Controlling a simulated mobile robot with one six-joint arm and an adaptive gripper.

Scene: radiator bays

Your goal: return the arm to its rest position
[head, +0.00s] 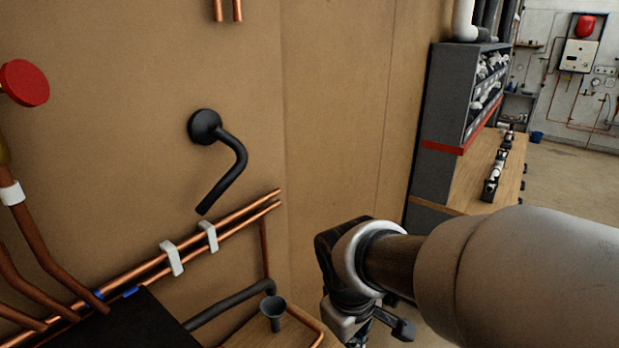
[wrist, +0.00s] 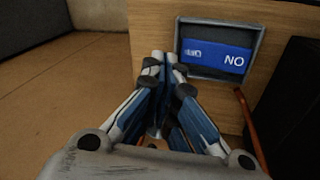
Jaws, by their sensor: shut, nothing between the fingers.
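My gripper shows in the wrist view (wrist: 164,62) with its fingertips together and nothing between them. It points toward a wooden panel with a blue sign. In the head view my arm reaches in from the right edge, and my gripper (head: 365,325) hangs below the wrist at the bottom, partly cut off by the frame. It is apart from the wooden wall (head: 340,90).
A black bent handle (head: 228,160) juts from the wall. A shelf unit (head: 455,110) stands behind; open floor lies right.

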